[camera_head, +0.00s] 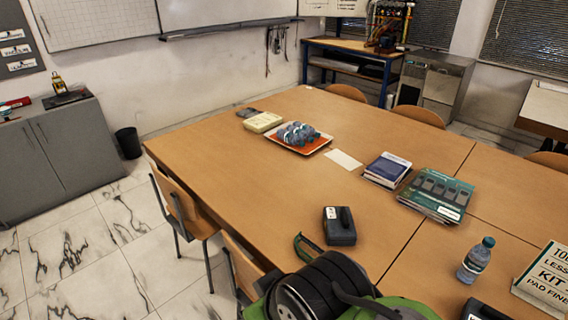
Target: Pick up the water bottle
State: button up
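The water bottle (474,264) is clear with a blue-green cap and a pale label. It stands upright on the near right part of the large wooden table (240,150), left of a white sign with black lettering (545,280). Nothing touches the bottle that I can see. My gripper is not in view.
A black case (339,226), books (388,169), a green box (436,194) and an orange tray (318,146) lie on the table. Bare wood surrounds the bottle's left side. Chairs (178,205) line the left edge.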

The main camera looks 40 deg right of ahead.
aim_at(478, 257)
jog(key=z, duration=0.45)
jog(key=l+z, duration=0.1)
jog(key=z, duration=0.8)
jog(key=l+z, duration=0.15)
jog(key=z, duration=0.3)
jog(key=l+z, duration=0.1)
jog(key=z, duration=0.35)
jog(key=l+z, duration=0.1)
jog(key=z, duration=0.35)
jog(key=l+u, duration=0.2)
jog(key=u, duration=0.25)
jog(key=l+u, duration=0.2)
jog(key=u, duration=0.25)
jog(key=k+l+u, duration=0.1)
jog(key=u, duration=0.3)
jog(key=l+u, duration=0.2)
jog(key=u, duration=0.25)
jog(key=k+l+u, duration=0.1)
jog(key=u, duration=0.35)
jog(key=k, duration=0.05)
